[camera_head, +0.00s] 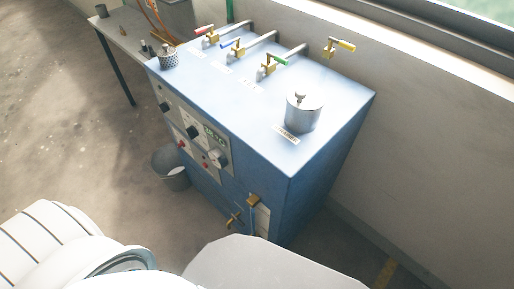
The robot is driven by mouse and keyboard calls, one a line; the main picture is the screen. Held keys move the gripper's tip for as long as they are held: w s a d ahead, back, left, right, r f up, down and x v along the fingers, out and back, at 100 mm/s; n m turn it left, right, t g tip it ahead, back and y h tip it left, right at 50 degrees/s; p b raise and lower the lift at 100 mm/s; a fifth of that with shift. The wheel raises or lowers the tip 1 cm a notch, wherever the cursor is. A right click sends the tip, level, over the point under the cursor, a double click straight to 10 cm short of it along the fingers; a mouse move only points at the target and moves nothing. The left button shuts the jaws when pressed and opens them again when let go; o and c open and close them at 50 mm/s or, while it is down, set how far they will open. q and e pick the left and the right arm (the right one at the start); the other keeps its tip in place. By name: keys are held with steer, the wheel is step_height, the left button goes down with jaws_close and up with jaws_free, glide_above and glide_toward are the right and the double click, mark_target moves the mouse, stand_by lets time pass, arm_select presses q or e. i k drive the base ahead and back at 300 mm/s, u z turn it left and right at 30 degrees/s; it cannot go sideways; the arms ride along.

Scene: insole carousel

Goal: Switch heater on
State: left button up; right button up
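A blue cabinet machine (262,115) stands against the wall, most likely the heater unit, though its labels are too small to read. Its front carries a control panel (205,136) with several dark knobs, one of them a black knob (193,132), and a light round knob (218,158). Small red buttons or lamps (205,165) sit low on the panel. I cannot tell which control is the heater switch or whether it is on. White parts of my own body fill the bottom edge. Neither gripper shows.
A metal canister (304,112) and several valves with coloured handles (270,64) stand on the machine's top. Brass taps (234,218) stick out low on its front. A grey bucket (171,170) is on the floor beside it. A side table (125,28) stands behind. Floor at left is clear.

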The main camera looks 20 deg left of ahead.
mark_target(164, 107)
steer(key=u, duration=2.1)
steer(key=k, duration=0.55)
steer(key=u, duration=0.75)
steer(key=i, duration=1.1)
steer(key=z, duration=1.2)
steer(key=i, duration=0.85)
steer(key=z, duration=0.95)
